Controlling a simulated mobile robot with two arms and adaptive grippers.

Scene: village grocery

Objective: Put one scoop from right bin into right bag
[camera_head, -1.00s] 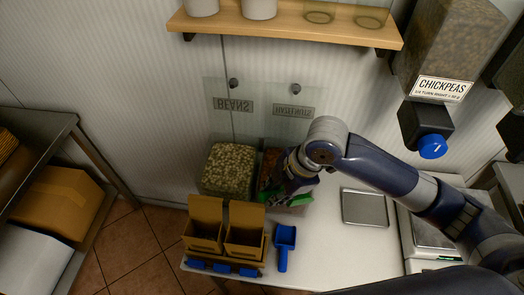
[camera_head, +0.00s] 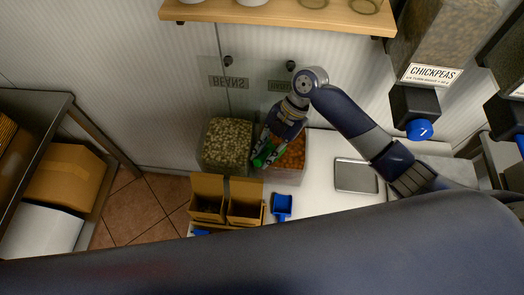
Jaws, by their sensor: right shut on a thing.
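My right gripper (camera_head: 265,145) is shut on a green scoop (camera_head: 262,155) at the left part of the right bin (camera_head: 283,176). The bin is clear and holds orange-brown nuts (camera_head: 292,154). The scoop is partly hidden by the fingers; whether it carries nuts cannot be told. The right bag (camera_head: 245,210), an open brown paper bag, stands in front of the bins, beside the left bag (camera_head: 207,208). My left gripper is not in view.
The left bin (camera_head: 227,143) holds pale beans. A blue scoop (camera_head: 282,205) lies right of the bags. A grey tray (camera_head: 356,176) lies on the white counter (camera_head: 322,195). A wooden shelf (camera_head: 280,16) and a chickpea dispenser (camera_head: 425,75) are above. My dark arm link covers the front.

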